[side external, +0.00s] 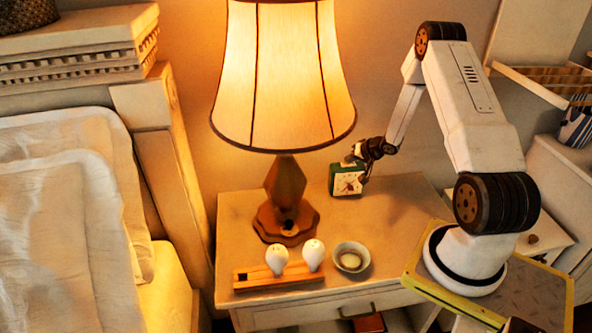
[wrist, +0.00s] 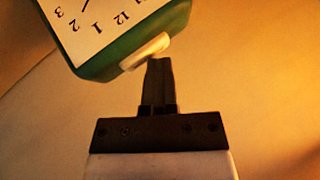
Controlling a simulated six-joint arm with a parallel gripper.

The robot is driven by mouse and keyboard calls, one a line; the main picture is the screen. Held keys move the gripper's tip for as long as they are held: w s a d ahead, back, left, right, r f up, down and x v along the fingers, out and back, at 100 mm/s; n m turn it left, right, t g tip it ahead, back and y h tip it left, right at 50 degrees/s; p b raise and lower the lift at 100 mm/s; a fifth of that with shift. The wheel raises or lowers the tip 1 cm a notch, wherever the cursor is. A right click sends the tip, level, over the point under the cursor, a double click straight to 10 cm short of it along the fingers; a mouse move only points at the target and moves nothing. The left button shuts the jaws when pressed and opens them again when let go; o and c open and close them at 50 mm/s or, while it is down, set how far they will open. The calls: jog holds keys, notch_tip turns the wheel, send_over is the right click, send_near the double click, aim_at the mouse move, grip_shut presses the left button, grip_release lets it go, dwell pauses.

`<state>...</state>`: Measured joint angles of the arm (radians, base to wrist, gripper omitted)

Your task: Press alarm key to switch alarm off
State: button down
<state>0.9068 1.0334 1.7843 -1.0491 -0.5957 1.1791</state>
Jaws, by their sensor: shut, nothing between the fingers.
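A green alarm clock (side external: 346,180) with a white face stands on the nightstand, right of the lamp. In the wrist view its green case and numbered face (wrist: 95,25) fill the upper left. A pale, rounded key (wrist: 145,51) sits on the clock's edge. My gripper (side external: 357,156) is at the top of the clock in the side view. In the wrist view my gripper (wrist: 159,64) is shut and empty, its tips right by the key. I cannot tell whether the tips touch the key.
A lit lamp (side external: 286,75) stands close left of the clock. A wooden holder (side external: 285,277) with two white bulbs and a small bowl (side external: 350,257) lie at the front of the nightstand (side external: 400,200). The nightstand top between clock and bowl is clear.

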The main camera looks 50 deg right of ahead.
aim_at(350, 165)
jog(key=shift+r, duration=0.5)
dwell(0.3)
jog(key=shift+r, duration=2.95)
jog(key=shift+a, duration=0.1)
